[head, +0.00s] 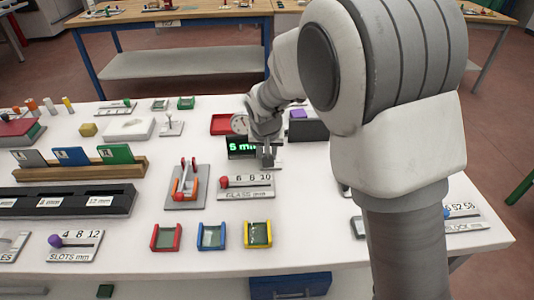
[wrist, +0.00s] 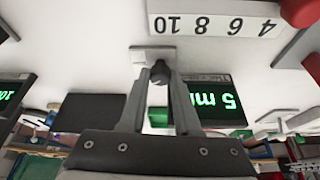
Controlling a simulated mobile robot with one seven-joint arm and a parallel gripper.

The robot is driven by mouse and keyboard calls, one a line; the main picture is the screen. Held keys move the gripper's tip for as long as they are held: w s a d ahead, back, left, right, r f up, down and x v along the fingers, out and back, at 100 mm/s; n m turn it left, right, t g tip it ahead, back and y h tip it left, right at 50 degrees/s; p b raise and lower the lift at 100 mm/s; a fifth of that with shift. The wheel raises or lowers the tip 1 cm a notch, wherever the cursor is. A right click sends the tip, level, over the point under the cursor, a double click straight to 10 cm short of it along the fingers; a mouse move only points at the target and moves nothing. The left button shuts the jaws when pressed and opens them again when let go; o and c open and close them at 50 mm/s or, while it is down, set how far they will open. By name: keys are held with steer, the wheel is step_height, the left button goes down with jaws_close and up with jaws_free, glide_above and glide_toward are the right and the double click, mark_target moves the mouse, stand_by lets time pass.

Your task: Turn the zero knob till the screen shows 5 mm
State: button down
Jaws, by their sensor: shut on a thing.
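The zero knob (wrist: 160,73) is a small dark knob on a light base (wrist: 150,54). In the wrist view, which looks upside down, both fingertips of my gripper (wrist: 158,80) are closed on its sides. In the head view my gripper (head: 267,152) reaches down to the right of the screen, and the knob is hidden by the fingers. The black screen (head: 241,147) shows green text reading "5 m", with its right end covered by my gripper. The same screen (wrist: 222,101) in the wrist view also reads "5 m", cut off by a finger.
A "GLASS mm" scale with a red knob (head: 225,182) stands in front of the screen. A red-handled clamp (head: 187,182) is to its left. A dark box (head: 308,130) stands right of my gripper. Red, blue and yellow trays (head: 257,234) line the front; white table lies between.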

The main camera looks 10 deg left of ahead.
steer(key=c, duration=0.6)
jaws_free()
steer(key=p+v, duration=0.2)
steer(key=v, duration=1.5)
steer(key=shift+s+r, duration=0.1)
steer(key=shift+r, duration=0.1)
steer(key=s+d+r+p, duration=0.1)
steer(key=s+d+r, duration=0.2)
steer(key=d, duration=0.2)
steer(key=s+d+r+m+p, duration=0.1)
steer(key=s+d+r+p, duration=0.15)
steer(key=d, duration=0.35)
steer(key=s+d+r, duration=0.3)
steer(key=d, duration=0.2)
steer(key=shift+m+t+h, duration=0.3)
steer(key=shift+t, duration=0.3)
steer(key=s+d+p, duration=0.1)
steer(key=s+d, duration=0.1)
steer(key=s, duration=0.1)
steer(key=s+d+p, duration=0.1)
steer(key=s+d, duration=0.2)
steer(key=s, duration=0.1)
steer(key=s+d+r+p, duration=0.1)
steer(key=s+d, duration=0.2)
steer(key=s, duration=0.1)
steer(key=shift+s+d, duration=0.2)
steer(key=shift+s, duration=0.05)
